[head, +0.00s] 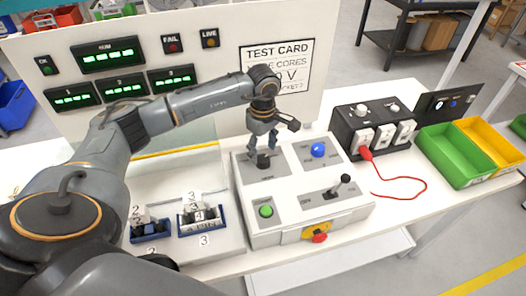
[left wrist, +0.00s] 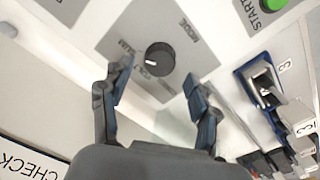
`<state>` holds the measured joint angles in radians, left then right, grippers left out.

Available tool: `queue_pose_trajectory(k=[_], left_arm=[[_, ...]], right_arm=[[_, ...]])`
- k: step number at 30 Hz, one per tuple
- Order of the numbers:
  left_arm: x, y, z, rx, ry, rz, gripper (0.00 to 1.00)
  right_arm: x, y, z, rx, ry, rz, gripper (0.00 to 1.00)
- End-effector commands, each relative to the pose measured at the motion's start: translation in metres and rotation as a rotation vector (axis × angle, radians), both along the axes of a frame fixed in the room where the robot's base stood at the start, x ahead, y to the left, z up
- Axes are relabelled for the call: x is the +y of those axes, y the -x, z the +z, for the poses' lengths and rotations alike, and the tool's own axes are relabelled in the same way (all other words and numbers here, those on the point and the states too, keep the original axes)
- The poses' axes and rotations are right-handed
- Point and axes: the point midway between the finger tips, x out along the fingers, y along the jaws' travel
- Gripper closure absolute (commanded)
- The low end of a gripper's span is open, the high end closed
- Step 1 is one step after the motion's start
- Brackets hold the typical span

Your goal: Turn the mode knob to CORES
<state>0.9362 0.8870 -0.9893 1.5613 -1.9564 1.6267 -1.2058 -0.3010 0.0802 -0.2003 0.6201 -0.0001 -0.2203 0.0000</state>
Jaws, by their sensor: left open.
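The mode knob (left wrist: 160,58) is a round black knob on a grey plate marked MODE in the left wrist view. A small pale mark shows on its left side there; the smaller lettering around it is hard to read. In the head view the knob (head: 263,161) sits at the back left of the white control box (head: 238,205), partly hidden by my gripper. My left gripper (head: 262,148) is open just above the knob and points down. In the left wrist view its two fingers (left wrist: 158,82) stand apart, with the knob between and slightly beyond their tips. My right gripper is out of view.
The box also carries a blue button (head: 318,149), a green button (head: 265,211), a black lever (head: 338,186) and a red-and-yellow knob (head: 319,237). Blue card trays (head: 151,232) stand left of it. A black socket unit (head: 357,124) with a red cable stands right.

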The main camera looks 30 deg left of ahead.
Motion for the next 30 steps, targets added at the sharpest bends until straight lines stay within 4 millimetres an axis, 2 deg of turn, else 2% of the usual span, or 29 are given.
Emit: queue_pose_trajectory(k=[1,7,17,18,26,30], left_arm=[[0.0,0.002,-0.006,0.005,0.0,0.001,0.39],[0.0,0.0,-0.028,0.001,0.001,0.0,0.39],[0.0,0.0,-0.034,-0.001,0.001,0.0,0.39],[0.0,0.0,-0.034,-0.001,0.001,0.0,0.41],[0.0,0.0,-0.034,-0.001,0.001,0.0,0.94],[0.0,0.0,-0.034,-0.001,0.001,0.002,0.94]], right_arm=[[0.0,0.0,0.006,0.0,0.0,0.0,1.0],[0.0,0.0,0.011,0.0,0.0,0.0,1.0],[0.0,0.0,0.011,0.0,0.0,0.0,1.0],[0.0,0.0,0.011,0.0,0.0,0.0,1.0],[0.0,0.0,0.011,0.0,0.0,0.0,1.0],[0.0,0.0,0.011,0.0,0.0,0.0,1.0]])
